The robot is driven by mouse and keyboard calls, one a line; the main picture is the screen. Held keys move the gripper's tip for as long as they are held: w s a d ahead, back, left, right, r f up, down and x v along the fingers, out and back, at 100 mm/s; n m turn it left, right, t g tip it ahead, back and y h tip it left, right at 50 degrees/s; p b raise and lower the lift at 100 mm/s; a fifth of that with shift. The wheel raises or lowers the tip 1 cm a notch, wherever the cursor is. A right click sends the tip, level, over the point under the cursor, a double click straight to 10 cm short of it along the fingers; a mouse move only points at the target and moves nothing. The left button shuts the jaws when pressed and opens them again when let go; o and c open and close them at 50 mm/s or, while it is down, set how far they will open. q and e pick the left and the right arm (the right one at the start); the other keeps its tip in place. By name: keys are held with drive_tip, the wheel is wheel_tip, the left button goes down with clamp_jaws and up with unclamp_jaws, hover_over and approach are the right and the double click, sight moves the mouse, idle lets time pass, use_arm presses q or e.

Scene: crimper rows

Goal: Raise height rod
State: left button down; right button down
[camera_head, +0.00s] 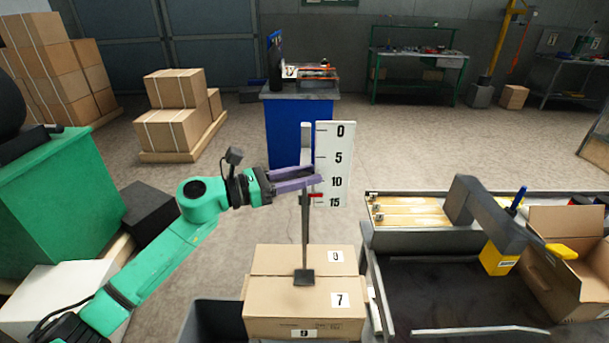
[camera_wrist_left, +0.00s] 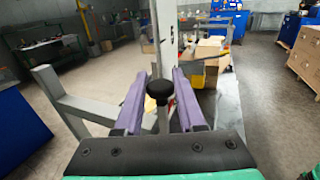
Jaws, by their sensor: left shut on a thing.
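The height rod (camera_head: 305,232) is a thin dark upright rod. Its flat foot (camera_head: 304,277) appears to rest on top of a closed cardboard box (camera_head: 262,290). A white scale plate (camera_head: 336,140) marked 0, 5, 10 and 15 stands beside it, with a red pointer (camera_head: 315,195) showing between 10 and 15. My left gripper (camera_head: 314,177), with purple fingers, is shut on the upper part of the rod. In the left wrist view, a round black knob (camera_wrist_left: 160,89) shows between the fingers. The exact contact is hidden. My right gripper is not in view.
A grey machine arm with a yellow block (camera_head: 497,262) hangs over a dark tray at the right. An open cardboard box (camera_head: 568,221) stands at far right. A blue cabinet (camera_head: 287,135) stands behind the scale. Open floor lies left of it.

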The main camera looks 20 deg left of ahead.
use_arm(q)
drive_tip(key=shift+r, duration=0.1)
wheel_tip(320, 180, up, 16)
drive_tip(key=p, duration=0.6)
drive_tip(key=shift+f, duration=0.2)
drive_tip(key=shift+a+r, duration=0.1)
drive_tip(key=c, duration=0.5)
unclamp_jaws()
drive_tip(key=shift+f, duration=0.2)
